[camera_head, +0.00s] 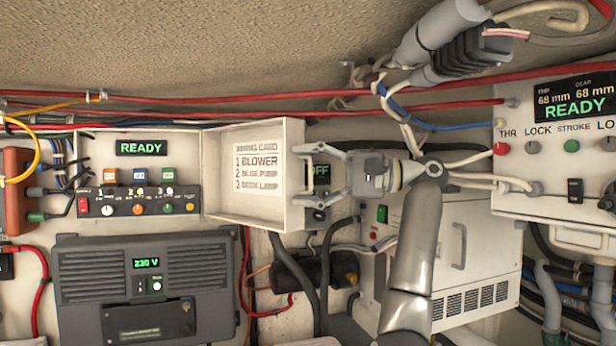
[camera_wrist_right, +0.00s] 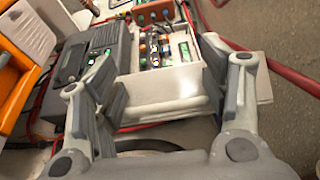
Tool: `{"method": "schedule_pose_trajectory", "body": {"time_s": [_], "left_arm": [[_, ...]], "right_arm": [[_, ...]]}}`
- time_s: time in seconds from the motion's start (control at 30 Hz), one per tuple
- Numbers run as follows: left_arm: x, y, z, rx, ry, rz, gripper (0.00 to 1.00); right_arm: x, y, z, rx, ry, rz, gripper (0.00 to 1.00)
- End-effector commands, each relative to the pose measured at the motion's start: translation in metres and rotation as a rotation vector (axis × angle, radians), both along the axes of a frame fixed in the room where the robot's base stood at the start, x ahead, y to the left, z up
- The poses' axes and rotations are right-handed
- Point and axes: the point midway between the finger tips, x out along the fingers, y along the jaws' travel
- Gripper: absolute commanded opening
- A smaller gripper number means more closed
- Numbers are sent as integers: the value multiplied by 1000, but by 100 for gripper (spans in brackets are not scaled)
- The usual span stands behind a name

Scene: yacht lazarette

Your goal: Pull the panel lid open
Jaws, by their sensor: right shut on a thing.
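The white panel lid (camera_head: 222,170) stands swung open in the head view, to the right of the panel box (camera_head: 185,150). Its inner face shows a wiring card listing blower, bilge pump and deck lamp. My right gripper (camera_head: 308,180) is shut on the lid's right edge. In the right wrist view, the lid (camera_wrist_right: 165,112) lies between the two fingers of the gripper (camera_wrist_right: 163,95). The open box shows a green READY display (camera_head: 141,148), coloured modules and a row of knobs. My left gripper is not in view.
A dark 230 V unit (camera_head: 145,290) sits below the panel. A white vented cabinet (camera_head: 470,240) stands behind my right arm. A control box with a READY screen (camera_head: 575,100) is at the right. Red cables (camera_head: 300,112) run across above the lid, and hoses hang below it.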

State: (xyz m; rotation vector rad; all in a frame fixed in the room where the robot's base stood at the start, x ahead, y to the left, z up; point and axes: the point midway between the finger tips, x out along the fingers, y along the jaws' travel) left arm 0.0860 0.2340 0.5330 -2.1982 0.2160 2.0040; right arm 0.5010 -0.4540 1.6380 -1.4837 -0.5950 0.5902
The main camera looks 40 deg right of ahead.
Motion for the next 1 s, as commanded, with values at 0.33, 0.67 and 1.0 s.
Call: {"method": "schedule_pose_trajectory", "body": {"time_s": [0.33, 0.67, 1.0], "left_arm": [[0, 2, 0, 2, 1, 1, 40], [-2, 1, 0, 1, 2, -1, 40], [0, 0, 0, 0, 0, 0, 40]], "right_arm": [[0, 2, 1, -2, -4, 4, 80], [-6, -5, 1, -1, -1, 0, 80], [-46, -40, 2, -2, -5, 2, 80]]}}
